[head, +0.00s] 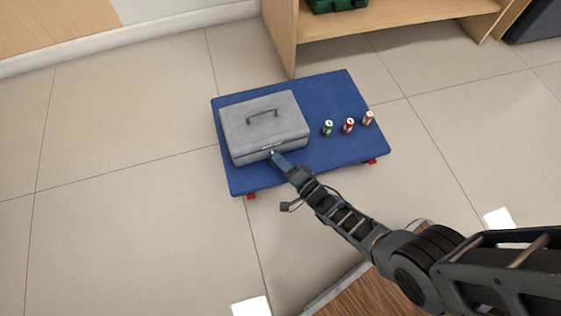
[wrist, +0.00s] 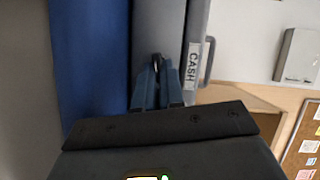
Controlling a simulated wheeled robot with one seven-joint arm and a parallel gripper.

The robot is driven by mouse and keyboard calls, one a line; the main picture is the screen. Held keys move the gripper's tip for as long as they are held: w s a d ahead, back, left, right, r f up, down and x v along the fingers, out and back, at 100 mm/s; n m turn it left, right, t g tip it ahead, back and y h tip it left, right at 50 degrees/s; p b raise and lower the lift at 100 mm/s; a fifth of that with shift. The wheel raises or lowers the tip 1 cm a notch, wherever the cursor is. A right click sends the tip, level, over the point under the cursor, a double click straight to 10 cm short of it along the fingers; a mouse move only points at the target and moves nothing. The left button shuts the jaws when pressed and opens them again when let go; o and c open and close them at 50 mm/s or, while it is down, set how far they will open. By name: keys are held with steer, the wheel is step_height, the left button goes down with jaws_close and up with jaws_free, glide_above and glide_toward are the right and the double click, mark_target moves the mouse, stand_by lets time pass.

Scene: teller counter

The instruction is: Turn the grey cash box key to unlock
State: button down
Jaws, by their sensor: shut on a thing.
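The grey cash box (head: 262,124) stands closed on a blue platform (head: 345,90), with its carry handle on the lid. In the wrist view the box front (wrist: 150,28) and its CASH label (wrist: 192,68) show sideways. My gripper (head: 274,154) is at the middle of the box's front face. In the wrist view my gripper (wrist: 157,80) is shut on a small dark key (wrist: 157,58) at the box front. The fingers hide most of the key, and I cannot tell how far it is turned.
Several small cans or rolls, one green (head: 328,128), one red (head: 348,126) and one brown (head: 367,119), stand on the platform right of the box. A wooden shelf unit (head: 385,22) stands behind. The tiled floor (head: 120,180) at left is clear.

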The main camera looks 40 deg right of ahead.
steer(key=shift+d+m+b, duration=0.1)
steer(key=shift+m+b, duration=0.2)
steer(key=shift+m, duration=0.3)
steer(key=c, duration=1.2)
jaws_free()
steer(key=shift+c, duration=0.2)
steer(key=s+p, duration=0.2)
steer(key=s, duration=0.5)
steer(key=shift+s+d+p, duration=0.35)
steer(key=shift+s+d, duration=0.05)
steer(key=shift+d, duration=0.05)
steer(key=shift+r, duration=0.1)
